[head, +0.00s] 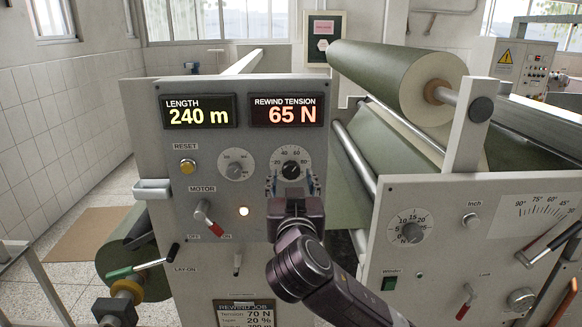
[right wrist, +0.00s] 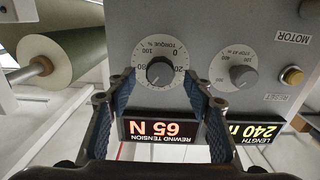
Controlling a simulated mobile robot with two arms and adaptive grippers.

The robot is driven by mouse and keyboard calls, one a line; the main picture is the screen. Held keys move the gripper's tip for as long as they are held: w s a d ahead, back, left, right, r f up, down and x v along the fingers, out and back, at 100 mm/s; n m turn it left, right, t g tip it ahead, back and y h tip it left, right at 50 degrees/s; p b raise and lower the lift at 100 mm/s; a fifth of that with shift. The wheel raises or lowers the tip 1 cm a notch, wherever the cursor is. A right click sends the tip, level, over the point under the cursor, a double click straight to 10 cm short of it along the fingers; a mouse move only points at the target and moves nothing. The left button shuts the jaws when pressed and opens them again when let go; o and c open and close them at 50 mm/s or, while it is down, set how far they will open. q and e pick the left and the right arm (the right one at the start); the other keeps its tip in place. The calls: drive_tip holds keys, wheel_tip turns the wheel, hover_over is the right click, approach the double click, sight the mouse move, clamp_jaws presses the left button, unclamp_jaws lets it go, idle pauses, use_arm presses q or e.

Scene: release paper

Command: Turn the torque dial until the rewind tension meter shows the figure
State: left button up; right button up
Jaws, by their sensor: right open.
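The torque dial (head: 291,169) is a black knob on a white scale plate on the grey panel; it also shows upside down in the right wrist view (right wrist: 159,72). The rewind tension meter (head: 286,110) above it reads 65 N in orange; it is inverted in the right wrist view (right wrist: 160,131). My right gripper (head: 292,184) is open just in front of the dial, its fingers on either side of the knob with gaps visible. The job card (head: 244,312) at the bottom reads Tension 70 N, Taper 20 %. My left gripper is not in view.
Beside the torque dial is another dial (head: 236,164). The length display (head: 199,111) reads 240 m. A yellow reset button (head: 187,166) and a red-handled motor switch (head: 207,217) sit to the left. A large green paper roll (head: 390,80) is at the right.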

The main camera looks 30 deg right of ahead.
sight(291, 173)
drive_tip(key=p+x, duration=0.1)
drive_tip(key=x, duration=0.3)
drive_tip(key=shift+w+d, duration=0.15)
drive_tip(key=shift+w, duration=0.05)
drive_tip(key=shift+c, duration=0.4)
